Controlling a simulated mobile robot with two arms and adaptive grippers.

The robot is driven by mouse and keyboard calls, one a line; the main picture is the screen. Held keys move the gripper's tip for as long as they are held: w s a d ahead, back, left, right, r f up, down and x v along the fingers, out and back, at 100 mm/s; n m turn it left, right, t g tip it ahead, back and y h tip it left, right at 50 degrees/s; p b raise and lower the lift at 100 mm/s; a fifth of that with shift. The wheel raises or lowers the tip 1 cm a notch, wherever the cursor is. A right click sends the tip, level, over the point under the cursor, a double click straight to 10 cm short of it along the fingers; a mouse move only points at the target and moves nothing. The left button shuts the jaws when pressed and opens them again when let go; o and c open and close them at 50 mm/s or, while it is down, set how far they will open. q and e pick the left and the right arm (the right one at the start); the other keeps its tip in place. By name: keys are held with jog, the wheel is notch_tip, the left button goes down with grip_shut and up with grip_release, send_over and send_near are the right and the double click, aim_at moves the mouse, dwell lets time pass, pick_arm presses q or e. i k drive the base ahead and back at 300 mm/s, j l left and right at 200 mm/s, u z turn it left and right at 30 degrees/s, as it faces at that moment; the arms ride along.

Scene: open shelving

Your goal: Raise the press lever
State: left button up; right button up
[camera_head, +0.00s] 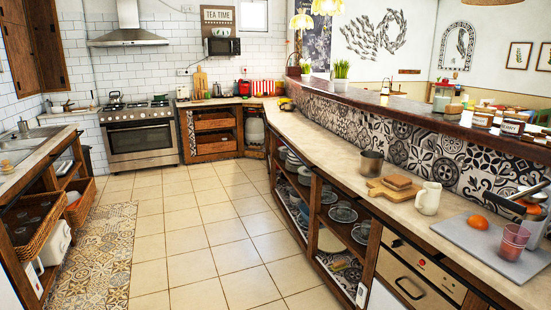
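A small upright item with a dark top (386,86) stands on the raised ledge at the back right, too small to identify. A glass jar-like vessel (442,97) stands on the same ledge further right; I cannot tell whether it has a lever. Neither of my grippers is in view.
The tiled floor (205,235) is clear.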

aim_at(533, 195)
jog(key=z, duration=1.3)
